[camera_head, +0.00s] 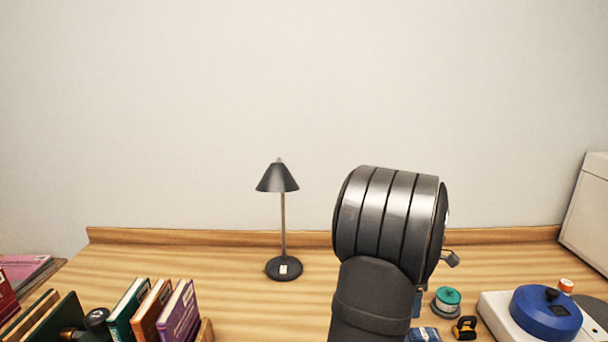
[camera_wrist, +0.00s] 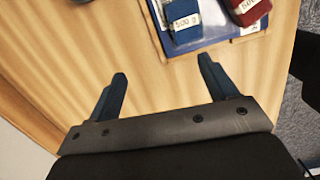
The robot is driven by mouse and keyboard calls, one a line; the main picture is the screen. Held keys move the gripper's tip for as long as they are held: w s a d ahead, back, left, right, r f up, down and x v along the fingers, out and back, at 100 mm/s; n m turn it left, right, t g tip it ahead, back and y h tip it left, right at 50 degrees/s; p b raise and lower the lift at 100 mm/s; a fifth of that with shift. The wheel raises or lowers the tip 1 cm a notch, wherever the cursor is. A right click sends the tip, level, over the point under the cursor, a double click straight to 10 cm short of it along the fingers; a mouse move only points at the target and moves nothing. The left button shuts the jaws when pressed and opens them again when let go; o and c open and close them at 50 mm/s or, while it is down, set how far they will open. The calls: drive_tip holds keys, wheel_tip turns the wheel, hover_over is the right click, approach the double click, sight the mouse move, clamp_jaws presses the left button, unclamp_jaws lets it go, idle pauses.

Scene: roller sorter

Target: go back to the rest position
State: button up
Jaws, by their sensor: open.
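My gripper (camera_wrist: 162,90) shows in the wrist view with its two dark blue fingers spread wide apart. Nothing is between the fingers, and bare wooden tabletop lies beyond them. In the head view my dark arm rises from the bottom edge, right of the middle, and the gripper's fingers do not show there. The arm hides part of the table behind it.
A black lamp (camera_head: 277,178) stands on the wooden table (camera_head: 235,290). Several books (camera_head: 152,312) stand at front left. At right are a green-topped spool (camera_head: 447,299) and a blue-lidded device (camera_head: 546,314). The wrist view shows a blue labelled item (camera_wrist: 183,20) and a red one (camera_wrist: 247,10).

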drive_tip(key=shift+n, duration=0.5)
drive_tip(key=shift+w+a+f, duration=0.6)
drive_tip(key=shift+w+a, duration=0.2)
drive_tip(key=shift+w, duration=0.15)
drive_tip(key=shift+w+a+f, duration=0.6)
drive_tip(key=shift+w+a, duration=0.2)
drive_tip(key=shift+w, duration=0.1)
drive_tip(key=s+d+r+m+g, duration=0.1)
drive_tip(key=s+d+r+m, duration=0.3)
drive_tip(key=s+d+m, duration=0.4)
drive_tip(key=shift+s+d+m+y, duration=0.4)
drive_tip(key=shift+s+m, duration=1)
drive_tip(key=shift+s, duration=0.7)
